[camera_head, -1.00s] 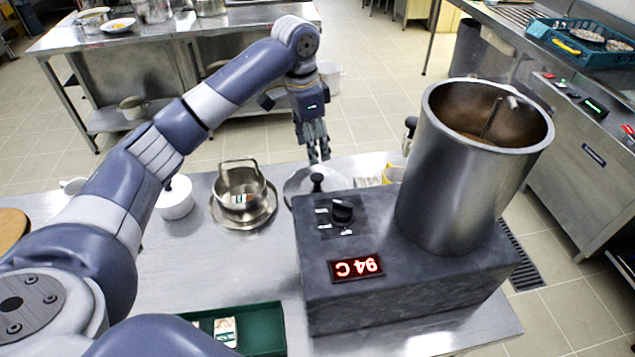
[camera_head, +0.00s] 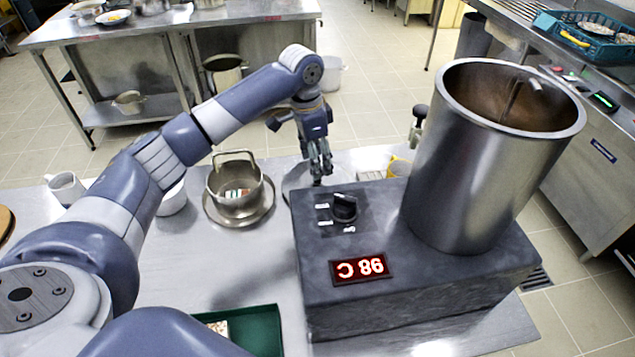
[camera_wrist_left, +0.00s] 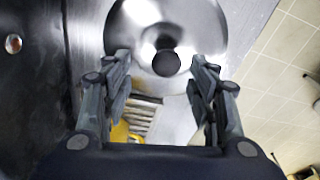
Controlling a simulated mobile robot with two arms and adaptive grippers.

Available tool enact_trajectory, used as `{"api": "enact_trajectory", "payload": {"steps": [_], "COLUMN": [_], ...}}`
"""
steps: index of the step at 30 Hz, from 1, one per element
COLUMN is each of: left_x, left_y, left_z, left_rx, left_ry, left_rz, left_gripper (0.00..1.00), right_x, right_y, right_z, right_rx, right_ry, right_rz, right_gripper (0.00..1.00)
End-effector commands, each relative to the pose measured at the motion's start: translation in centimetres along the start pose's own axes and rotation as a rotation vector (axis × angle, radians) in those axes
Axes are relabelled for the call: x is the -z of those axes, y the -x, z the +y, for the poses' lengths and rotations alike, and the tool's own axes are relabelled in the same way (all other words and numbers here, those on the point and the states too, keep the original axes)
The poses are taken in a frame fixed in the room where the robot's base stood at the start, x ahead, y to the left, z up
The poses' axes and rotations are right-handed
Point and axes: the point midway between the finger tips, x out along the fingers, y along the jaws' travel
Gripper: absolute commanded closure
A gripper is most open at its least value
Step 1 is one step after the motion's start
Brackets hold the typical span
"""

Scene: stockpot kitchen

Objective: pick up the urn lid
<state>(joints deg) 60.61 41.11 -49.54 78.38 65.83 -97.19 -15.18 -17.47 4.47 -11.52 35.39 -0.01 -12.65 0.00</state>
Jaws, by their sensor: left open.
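The urn lid (camera_head: 294,180) is a shiny metal disc lying on the steel table behind the dark heater box, which hides part of it in the head view. In the left wrist view the lid (camera_wrist_left: 201,25) shows at the top, with a round black knob (camera_wrist_left: 166,63) at its middle. My left gripper (camera_head: 320,180) points down over the lid. It is open, with a finger on each side of the knob in the wrist view (camera_wrist_left: 161,60), and a gap shows on both sides. The tall steel urn (camera_head: 480,180) stands open on the heater box. My right gripper is not in view.
The heater box (camera_head: 420,285), with a dial and a red display, stands close in front of the lid. A pot (camera_head: 235,190) on a saucer-like plate and a white pot (camera_head: 172,199) stand to the left. A green tray (camera_head: 262,330) lies in front.

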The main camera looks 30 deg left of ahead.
Motion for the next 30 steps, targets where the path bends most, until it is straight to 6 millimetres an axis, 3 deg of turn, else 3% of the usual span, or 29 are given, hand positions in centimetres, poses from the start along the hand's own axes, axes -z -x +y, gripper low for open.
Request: {"api": "enact_trajectory", "payload": {"steps": [10,19,20,27,30], "left_x": [0.0,0.0,0.0,0.0,0.1], "left_y": [-4.4,-5.2,-5.2,-5.1,-5.1], "left_z": [-0.8,-0.8,-0.8,-0.8,-0.8], "left_rx": [0.0,0.001,0.001,0.001,0.002], "left_ry": [0.001,0.0,0.0,0.0,0.0], "left_rz": [-0.002,0.0,0.0,0.001,0.002], "left_gripper": [0.47,0.47,0.49,1.0,1.0], "right_x": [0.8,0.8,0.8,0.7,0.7], "right_y": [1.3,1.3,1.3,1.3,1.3], "right_z": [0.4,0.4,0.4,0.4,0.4], "right_rx": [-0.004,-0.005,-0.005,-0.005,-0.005], "right_ry": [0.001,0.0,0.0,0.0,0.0], "right_rz": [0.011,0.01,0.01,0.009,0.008], "right_gripper": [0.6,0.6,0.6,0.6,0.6]}}
